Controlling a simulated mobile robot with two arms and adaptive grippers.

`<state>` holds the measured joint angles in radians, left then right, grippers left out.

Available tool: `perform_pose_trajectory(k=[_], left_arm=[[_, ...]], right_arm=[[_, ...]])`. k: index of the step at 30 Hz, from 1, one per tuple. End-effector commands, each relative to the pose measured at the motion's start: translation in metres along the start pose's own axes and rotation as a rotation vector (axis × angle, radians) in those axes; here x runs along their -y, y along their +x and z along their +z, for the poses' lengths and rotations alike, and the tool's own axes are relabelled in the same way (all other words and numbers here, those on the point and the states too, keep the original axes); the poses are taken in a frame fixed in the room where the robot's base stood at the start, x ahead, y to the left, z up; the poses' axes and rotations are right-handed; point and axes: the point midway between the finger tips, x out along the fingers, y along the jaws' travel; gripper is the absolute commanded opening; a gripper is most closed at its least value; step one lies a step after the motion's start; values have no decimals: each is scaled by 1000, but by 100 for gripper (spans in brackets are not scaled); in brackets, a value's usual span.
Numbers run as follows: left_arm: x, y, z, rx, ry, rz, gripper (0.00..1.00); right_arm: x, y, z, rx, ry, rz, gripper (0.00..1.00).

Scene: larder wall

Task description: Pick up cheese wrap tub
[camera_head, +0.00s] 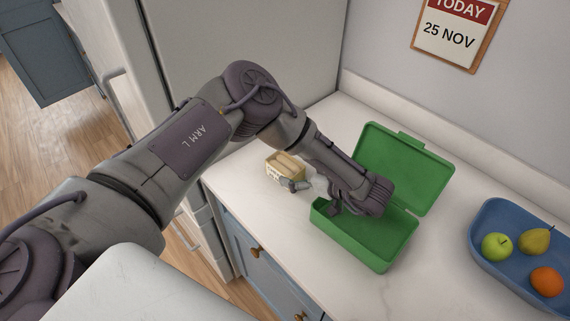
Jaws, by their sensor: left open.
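The cheese wrap tub (274,170) is a small pale yellow tub with tan wraps in it. It stands on the white counter to the left of the green lunch box. My left gripper (312,197) is open, over the left edge of the green box and just to the right of the tub. One dark finger is close to the tub's lower right; I cannot tell whether it touches. A small whitish patch shows by the fingers, and I cannot tell what it is. My left arm crosses the view from the left. My right gripper is not in view.
The open green lunch box (364,249) stands on the counter (259,211) with its lid (404,166) raised behind. A blue tray (486,212) with a green apple, pear and orange is at the right. A tall grey cabinet (255,42) stands behind my arm.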

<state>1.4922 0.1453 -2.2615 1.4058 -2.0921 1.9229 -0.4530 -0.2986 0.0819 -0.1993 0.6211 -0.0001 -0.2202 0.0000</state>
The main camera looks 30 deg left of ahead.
Motion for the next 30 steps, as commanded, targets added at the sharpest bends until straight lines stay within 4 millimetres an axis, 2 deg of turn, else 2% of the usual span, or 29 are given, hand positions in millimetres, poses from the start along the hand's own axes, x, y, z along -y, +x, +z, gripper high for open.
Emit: perform_pose_trajectory(k=[3,8,21,30], left_arm=[[0,8,0,0,0,1,92],[0,8,1,0,0,2,92],[0,8,1,0,0,2,21],[-1,7,-2,0,-1,2,21]], right_arm=[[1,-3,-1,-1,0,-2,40],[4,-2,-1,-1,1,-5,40],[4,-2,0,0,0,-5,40],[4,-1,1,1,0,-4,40]])
